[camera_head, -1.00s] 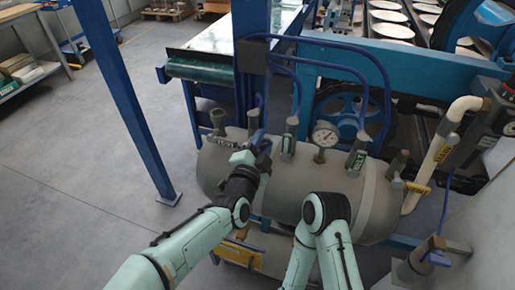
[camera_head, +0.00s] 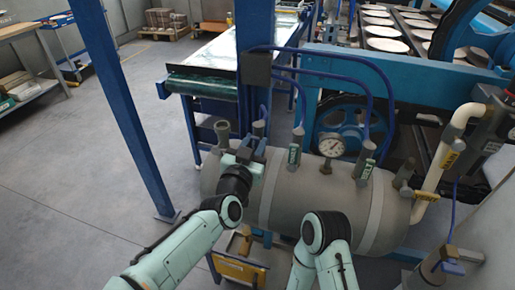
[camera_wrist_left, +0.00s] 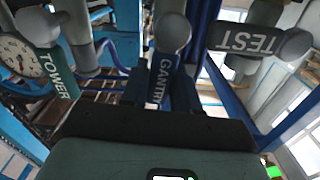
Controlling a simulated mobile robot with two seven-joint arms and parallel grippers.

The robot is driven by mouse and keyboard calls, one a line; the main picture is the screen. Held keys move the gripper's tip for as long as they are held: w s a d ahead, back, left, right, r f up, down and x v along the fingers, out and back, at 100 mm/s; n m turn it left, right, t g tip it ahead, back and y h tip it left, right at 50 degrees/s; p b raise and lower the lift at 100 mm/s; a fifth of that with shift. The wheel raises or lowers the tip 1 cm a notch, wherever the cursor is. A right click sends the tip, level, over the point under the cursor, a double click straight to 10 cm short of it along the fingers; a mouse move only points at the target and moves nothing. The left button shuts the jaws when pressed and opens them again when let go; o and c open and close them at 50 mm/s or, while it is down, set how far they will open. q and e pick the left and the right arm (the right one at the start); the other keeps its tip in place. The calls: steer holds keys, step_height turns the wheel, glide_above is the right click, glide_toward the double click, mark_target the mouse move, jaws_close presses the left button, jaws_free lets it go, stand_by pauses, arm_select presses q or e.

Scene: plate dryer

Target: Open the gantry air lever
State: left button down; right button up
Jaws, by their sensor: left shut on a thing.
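In the head view my left gripper (camera_head: 252,148) is at the top of the grey air tank (camera_head: 285,200) and covers most of the lever. My right gripper is out of view; only part of that arm shows.
The TEST lever (camera_wrist_left: 250,38) lies sideways at right in the wrist view, and the green TOWER lever (camera_wrist_left: 52,72) is at left. A pressure gauge (camera_head: 331,145) and blue hoses stand by the tank. A blue post (camera_head: 125,110) rises at left, with open floor beyond.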

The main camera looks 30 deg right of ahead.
arm_select(q)
steer(key=shift+w+a+n, duration=0.25)
steer(key=shift+n, duration=0.45)
arm_select(e)
steer(key=shift+w+d+f, duration=0.2)
steer(key=shift+w+f, duration=0.05)
steer(key=shift+w, duration=0.15)
arm_select(q)
steer(key=c, duration=0.9)
jaws_free()
steer(key=v, duration=1.3)
steer(key=shift+s+a+b, duration=0.1)
steer(key=shift+a+b, duration=0.1)
steer(key=shift+b, duration=0.2)
arm_select(e)
steer(key=shift+w+d+f, duration=0.2)
steer(key=shift+w+f, duration=0.05)
steer(key=shift+w, duration=0.05)
